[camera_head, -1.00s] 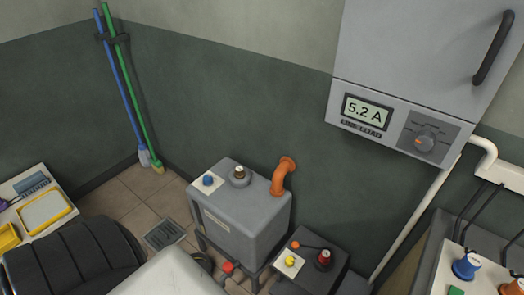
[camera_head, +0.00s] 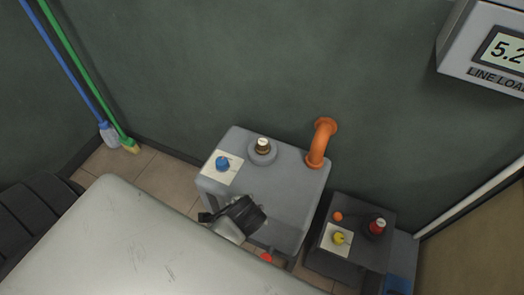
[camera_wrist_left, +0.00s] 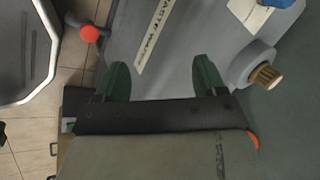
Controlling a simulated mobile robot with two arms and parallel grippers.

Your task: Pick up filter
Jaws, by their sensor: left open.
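A grey tank (camera_head: 290,190) stands against the green wall. On its top is a short ribbed brass-coloured piece (camera_head: 263,145) in a round grey collar; it may be the filter, but I cannot tell for sure. In the left wrist view the brass piece (camera_wrist_left: 265,76) is to the right of the fingers, apart from them. My left gripper (camera_head: 243,213) is in front of the tank in the head view, below and left of the brass piece. In the left wrist view the gripper (camera_wrist_left: 162,76) is open, with nothing between its fingers. My right gripper does not show.
A blue knob (camera_head: 222,163) on a white plate and an orange pipe (camera_head: 320,143) flank the collar. A dark box (camera_head: 350,250) with yellow and red knobs stands right of the tank. A red valve knob (camera_wrist_left: 89,34) is on the tank's side.

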